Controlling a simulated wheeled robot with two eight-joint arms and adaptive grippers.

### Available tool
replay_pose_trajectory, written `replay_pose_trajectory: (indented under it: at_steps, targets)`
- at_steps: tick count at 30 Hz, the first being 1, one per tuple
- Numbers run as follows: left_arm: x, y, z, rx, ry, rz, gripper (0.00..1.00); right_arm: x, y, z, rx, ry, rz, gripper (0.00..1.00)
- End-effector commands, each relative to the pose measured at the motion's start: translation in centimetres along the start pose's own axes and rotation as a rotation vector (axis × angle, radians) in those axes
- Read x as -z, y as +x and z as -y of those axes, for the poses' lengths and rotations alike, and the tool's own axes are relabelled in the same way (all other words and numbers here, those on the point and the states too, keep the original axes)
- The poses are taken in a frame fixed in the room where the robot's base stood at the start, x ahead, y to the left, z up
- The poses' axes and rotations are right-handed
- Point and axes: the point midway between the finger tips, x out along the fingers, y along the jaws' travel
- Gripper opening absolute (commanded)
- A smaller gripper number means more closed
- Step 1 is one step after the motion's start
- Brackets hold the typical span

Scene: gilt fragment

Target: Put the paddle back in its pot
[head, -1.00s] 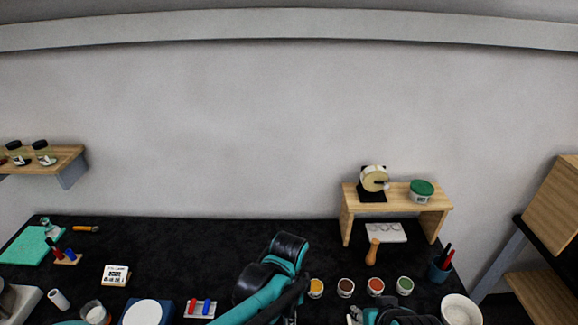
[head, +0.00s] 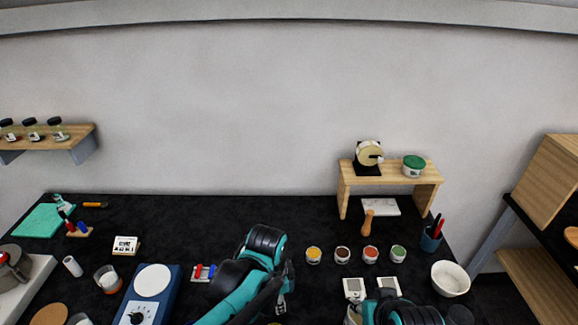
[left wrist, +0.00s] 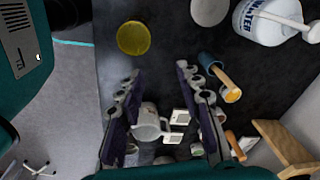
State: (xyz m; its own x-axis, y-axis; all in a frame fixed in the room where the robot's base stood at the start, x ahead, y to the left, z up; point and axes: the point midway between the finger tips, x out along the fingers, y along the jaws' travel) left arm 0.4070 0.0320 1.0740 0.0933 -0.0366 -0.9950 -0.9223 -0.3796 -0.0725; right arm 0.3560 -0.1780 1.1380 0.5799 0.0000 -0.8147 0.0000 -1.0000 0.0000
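I cannot tell for sure which thing is the paddle. In the left wrist view a blue pot (left wrist: 207,63) stands with a thick wooden handle (left wrist: 230,90) sticking out, right of my left gripper's fingers. My left arm seems to hide it in the head view. A dark blue pot (head: 431,240) at the right holds red and black handles. A wooden-handled tool (head: 367,223) lies by the small shelf. My left gripper (left wrist: 163,88) is open, with nothing seen held; it also shows in the head view (head: 281,302). My right gripper's fingers are hidden at the bottom edge.
Several small colour pots (head: 342,255) stand in a row before the wooden shelf (head: 395,178). A white mug (left wrist: 147,124) shows beyond my left fingers. A white bowl (head: 450,278) is at the right. A blue scale (head: 133,312) is left. The back middle is clear.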

Motion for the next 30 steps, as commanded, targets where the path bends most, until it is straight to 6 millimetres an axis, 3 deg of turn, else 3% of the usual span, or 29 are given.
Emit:
replay_pose_trajectory:
  at_steps: [8,18,24,30]
  targets:
    - [-4.5,0.0,0.8,0.100,-0.306,-0.090,0.35,-1.8,2.5,0.0,0.000,0.000,0.000,0.40]
    - [-13.1,1.7,0.7,0.286,-0.933,-0.333,0.35,-5.0,6.9,0.0,0.000,0.000,0.000,0.40]
    - [-15.4,2.2,0.5,0.335,-1.119,-0.427,0.35,-5.6,7.8,0.0,0.000,0.000,0.000,0.40]
    - [-15.7,2.1,0.6,0.342,-1.147,-0.443,0.35,-5.6,7.8,0.0,0.000,0.000,0.000,0.40]
